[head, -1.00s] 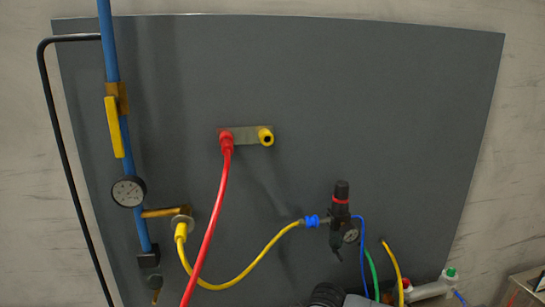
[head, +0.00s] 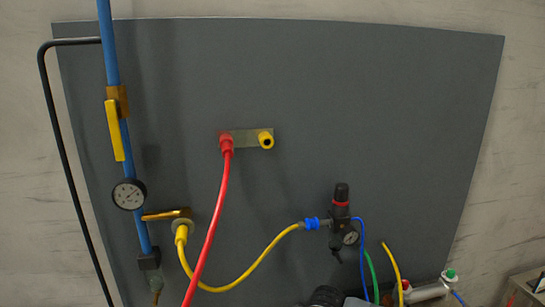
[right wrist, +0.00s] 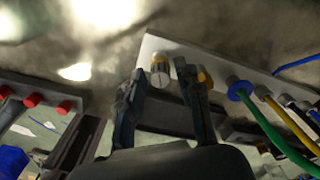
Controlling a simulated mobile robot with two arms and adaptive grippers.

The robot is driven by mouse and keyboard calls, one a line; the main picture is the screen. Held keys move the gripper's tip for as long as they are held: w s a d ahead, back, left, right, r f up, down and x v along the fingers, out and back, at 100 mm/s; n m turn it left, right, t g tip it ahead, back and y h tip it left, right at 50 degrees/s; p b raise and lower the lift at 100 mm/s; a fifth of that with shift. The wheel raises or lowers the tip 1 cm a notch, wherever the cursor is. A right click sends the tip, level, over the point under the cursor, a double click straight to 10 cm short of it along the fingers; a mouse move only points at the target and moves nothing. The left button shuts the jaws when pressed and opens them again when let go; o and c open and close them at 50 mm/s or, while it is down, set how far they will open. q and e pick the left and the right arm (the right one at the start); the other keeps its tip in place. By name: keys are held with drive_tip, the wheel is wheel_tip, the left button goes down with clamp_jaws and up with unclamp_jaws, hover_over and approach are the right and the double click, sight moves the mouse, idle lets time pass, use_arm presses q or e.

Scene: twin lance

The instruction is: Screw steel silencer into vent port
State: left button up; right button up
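In the right wrist view my right gripper (right wrist: 158,84) has its two dark fingers apart. A short silver cylinder with a brass-coloured band (right wrist: 160,68), which looks like the silencer, shows between the fingertips. It appears to be at the end of a pale grey block (right wrist: 222,72); I cannot tell whether it is seated in a port or whether the fingers touch it. A yellow part (right wrist: 204,77) is partly hidden behind the right finger. In the head view a pale manifold (head: 428,292) with a green cap (head: 450,273) is at the bottom right. My left gripper is not in view.
The grey panel (head: 400,110) carries a red hose (head: 213,225), a yellow hose (head: 245,270), a regulator (head: 341,215) and a gauge (head: 128,194). In the wrist view a green hose (right wrist: 275,135) runs close on the right. A rack with red knobs (right wrist: 32,100) and a blue bin (right wrist: 12,160) are at left.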

drive_tip(key=shift+o, duration=1)
